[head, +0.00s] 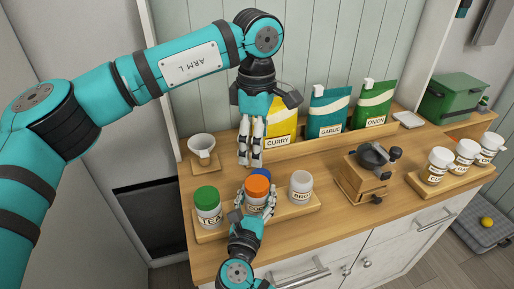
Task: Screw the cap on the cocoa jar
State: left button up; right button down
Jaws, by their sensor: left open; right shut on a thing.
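The cocoa jar (256,209) stands at the front of the counter, with part of its label showing between my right gripper's fingers. An orange cap (257,186) sits on top of it; I cannot tell how tightly it is seated. My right gripper (255,200) comes up from below and is shut around the jar's body. My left gripper (249,164) points down just above and behind the orange cap, open and empty, apart from the cap in the picture.
A green-capped tea jar (208,207) and a pale-lidded jar (301,187) flank the cocoa jar on a wooden tray (295,211). A blue thing (263,173) is partly hidden behind. Curry, garlic and onion pouches (329,112) stand behind; a grinder (366,173) is right.

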jog(key=shift+c, duration=1.9)
grip_release()
jog(key=v, duration=1.2)
